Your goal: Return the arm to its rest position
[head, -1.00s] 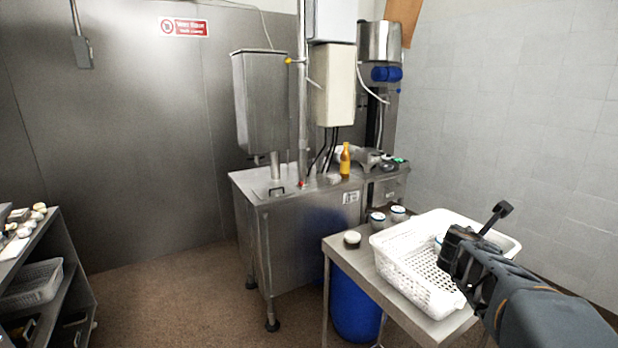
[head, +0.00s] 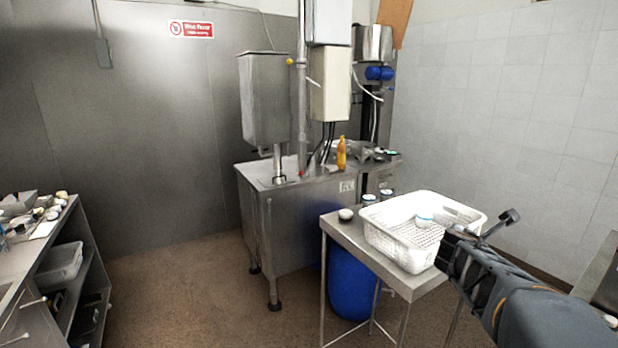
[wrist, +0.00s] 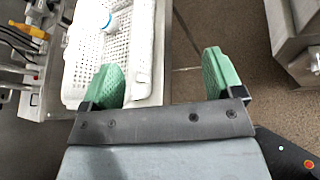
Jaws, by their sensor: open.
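My arm reaches in from the lower right in the head view. My gripper (wrist: 162,78) shows in the wrist view with its two green-padded fingers wide apart and nothing between them. In the head view the gripper end is at the near right side of the white perforated basket (head: 388,247). In the wrist view the basket (wrist: 144,60) lies at the upper left, partly behind the left finger. A white container with a blue band (head: 424,220) sits inside the basket. It also shows in the wrist view (wrist: 105,20).
The basket stands on a small metal table (head: 350,234), with a white-topped jar (head: 345,214) at its left corner and a blue barrel (head: 350,282) beneath. A steel machine (head: 290,215) stands behind. A shelf unit (head: 75,270) is at left. Brown floor (head: 190,290) between is clear.

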